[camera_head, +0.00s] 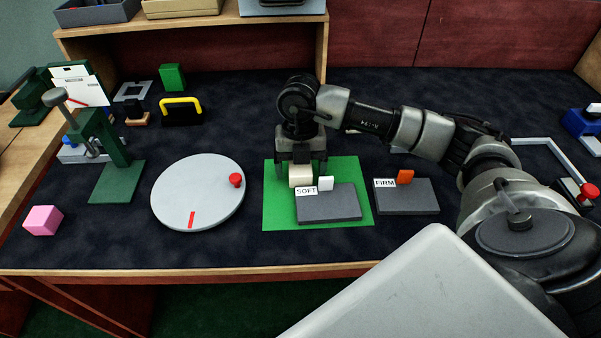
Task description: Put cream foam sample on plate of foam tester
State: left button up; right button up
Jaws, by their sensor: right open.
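The cream foam sample (302,178) is a small pale block on the green mat (276,210), just behind the grey pad labelled SOFT (330,204). My right gripper (301,170) points down over it with its fingers open, one on each side of the block; I cannot tell whether they touch it. The fingers and palm hide part of the block's top and sides. A green stand with a grey-knobbed post, which looks like the foam tester (112,150), is at left with a flat green base plate (117,186). The plate looks bare. My left gripper is not in view.
A grey turntable (190,200) with a red knob lies between tester and mat. A pink cube (43,220) is at front left. The FIRM pad (407,197) with an orange block is right of the mat. A yellow-handled black block (181,112) stands behind.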

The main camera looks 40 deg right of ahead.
jog(key=shift+f, duration=0.5)
jog(key=shift+a, duration=0.1)
jog(key=c, duration=1.1)
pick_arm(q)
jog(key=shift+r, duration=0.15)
pick_arm(e)
jog(key=shift+o, duration=0.2)
